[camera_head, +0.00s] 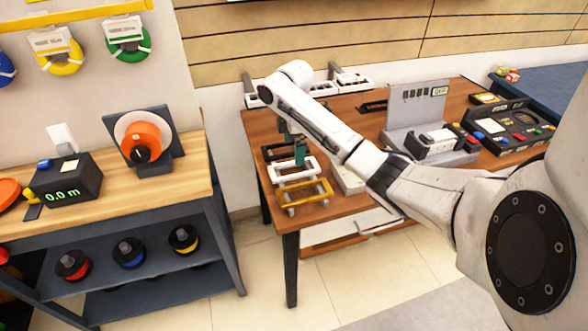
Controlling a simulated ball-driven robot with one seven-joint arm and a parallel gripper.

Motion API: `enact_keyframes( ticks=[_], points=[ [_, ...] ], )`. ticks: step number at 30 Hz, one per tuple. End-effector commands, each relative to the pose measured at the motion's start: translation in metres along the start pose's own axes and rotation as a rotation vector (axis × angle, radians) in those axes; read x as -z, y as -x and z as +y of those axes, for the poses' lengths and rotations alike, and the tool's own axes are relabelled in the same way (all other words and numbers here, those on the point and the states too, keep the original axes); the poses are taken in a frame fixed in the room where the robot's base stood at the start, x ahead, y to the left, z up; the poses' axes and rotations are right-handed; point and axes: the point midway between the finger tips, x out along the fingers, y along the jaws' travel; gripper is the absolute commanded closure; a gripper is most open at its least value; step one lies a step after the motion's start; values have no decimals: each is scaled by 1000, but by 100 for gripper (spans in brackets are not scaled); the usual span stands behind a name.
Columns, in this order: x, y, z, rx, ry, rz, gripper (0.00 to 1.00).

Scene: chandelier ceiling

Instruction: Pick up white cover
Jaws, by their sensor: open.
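My arm reaches over the brown wooden table (337,211), with my gripper (300,158) pointing down near its left end. The gripper is small in view and open. A white frame-shaped piece (283,177) lies just below the fingertips; I cannot tell whether they touch it. It may be the white cover. A yellow frame-shaped piece (305,193) lies in front of it. A pale block (347,180) to the right is partly hidden by my arm. Several white pieces (352,81) stand along the table's back edge.
A grey stand with a panel (417,105) and a black control box (497,125) occupy the table's right. A wooden bench (95,205) at left holds a black meter (72,182) and an orange reel (140,140). A floor gap separates bench and table.

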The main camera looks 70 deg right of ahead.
Motion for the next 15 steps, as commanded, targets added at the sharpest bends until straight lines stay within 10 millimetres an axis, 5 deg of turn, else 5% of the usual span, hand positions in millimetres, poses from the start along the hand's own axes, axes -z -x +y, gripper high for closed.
enact_keyframes(
  ticks=[15],
  points=[
    [0, -56, -1, 1, -2, -1, 0]
  ],
)
